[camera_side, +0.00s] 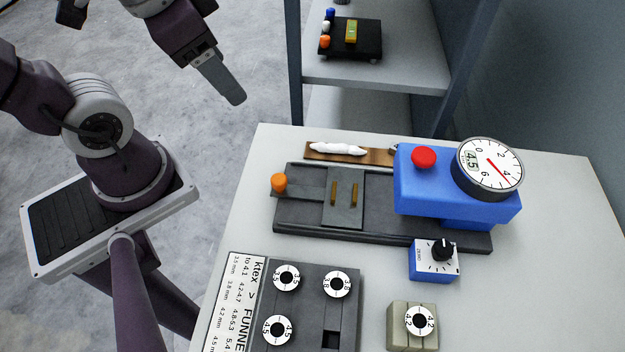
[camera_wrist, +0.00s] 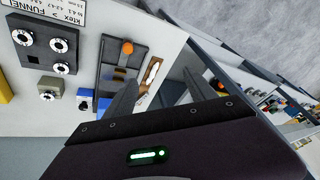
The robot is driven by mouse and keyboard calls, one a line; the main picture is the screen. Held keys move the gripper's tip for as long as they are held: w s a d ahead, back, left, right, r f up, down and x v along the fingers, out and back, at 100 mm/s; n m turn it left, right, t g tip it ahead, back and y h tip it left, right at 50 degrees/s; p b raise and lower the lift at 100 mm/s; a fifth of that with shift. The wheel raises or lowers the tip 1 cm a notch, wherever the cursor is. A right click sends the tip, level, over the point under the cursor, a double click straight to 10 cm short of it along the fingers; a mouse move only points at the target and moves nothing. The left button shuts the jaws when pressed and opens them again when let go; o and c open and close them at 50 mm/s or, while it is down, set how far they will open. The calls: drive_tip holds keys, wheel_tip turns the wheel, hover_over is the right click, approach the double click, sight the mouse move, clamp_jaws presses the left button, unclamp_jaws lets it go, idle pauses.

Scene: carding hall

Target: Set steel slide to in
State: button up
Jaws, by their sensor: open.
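The steel slide (camera_side: 343,212) is a grey plate with two upright brass pieces. It lies in a dark rail bed (camera_side: 300,228), and its rod with an orange knob (camera_side: 279,183) sticks out at the left end. The plate is left of the blue gauge housing (camera_side: 430,190), outside it. In the wrist view the orange knob (camera_wrist: 127,47) is clear; a finger partly hides the bed and housing. My gripper (camera_side: 225,82) is open and empty, raised beyond the table's far left edge, well apart from the slide. In the wrist view its fingers (camera_wrist: 160,80) are spread.
A red button (camera_side: 424,157) and dial (camera_side: 488,170) top the housing. A white fibre piece (camera_side: 338,148) lies on a wooden strip behind the bed. A knob box (camera_side: 434,262), funnel block (camera_side: 308,305) and single-funnel block (camera_side: 412,328) stand in front. A shelf (camera_side: 390,75) rises behind.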

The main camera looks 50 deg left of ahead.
drive_tip(key=w+f+m+g, duration=0.1)
drive_tip(key=f, duration=0.1)
drive_tip(key=w+f+m, duration=0.1)
drive_tip(key=f+m, duration=0.1)
drive_tip(key=w+d+f+m+g, duration=0.1)
drive_tip(key=f+m, duration=0.1)
drive_tip(key=f, duration=0.1)
drive_tip(key=shift+g+y, duration=0.3)
drive_tip(key=shift+y, duration=0.1)
drive_tip(key=shift+c, duration=1.2)
drive_tip(key=m+g+h, duration=0.2)
drive_tip(key=m, duration=0.3)
hover_over(279, 178)
wheel_tip(279, 178, down, 6)
drive_tip(key=shift+f, duration=0.1)
wheel_tip(279, 178, down, 7)
drive_tip(key=shift+r, duration=0.2)
drive_tip(key=shift+a, duration=0.1)
clamp_jaws()
